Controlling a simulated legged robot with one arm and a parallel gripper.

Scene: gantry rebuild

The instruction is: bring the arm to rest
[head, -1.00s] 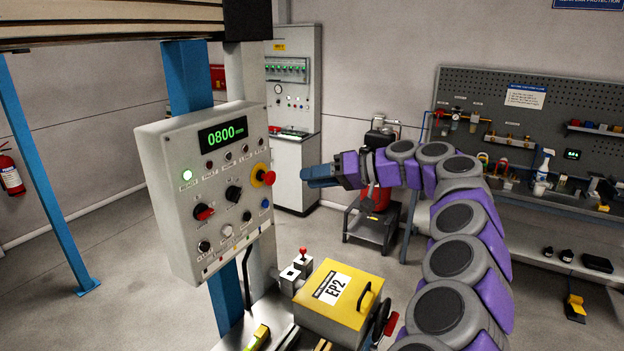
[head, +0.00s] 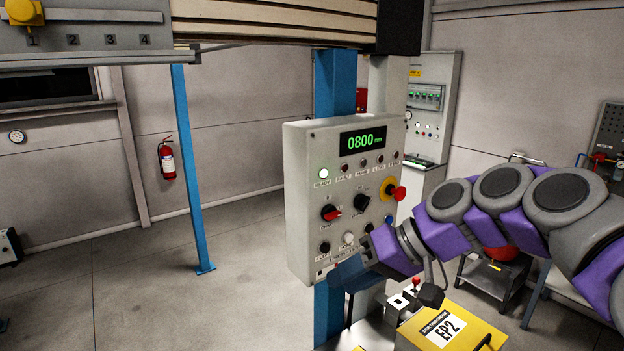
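My arm, purple and grey, reaches in from the right edge in the head view and bends down toward the lower middle. My gripper (head: 347,272) is at its end, dark blue-grey, in front of the lower edge of the control panel (head: 300,220). I cannot tell whether it touches the panel. Its fingers look close together, but the gap between them does not show clearly. I see nothing held in it.
The panel has a green 0800 mm display (head: 362,141) and a red emergency knob (head: 397,193). A yellow EP2 box (head: 470,335) lies below my arm. A blue post (head: 188,170) stands left. The floor (head: 130,290) at left is clear.

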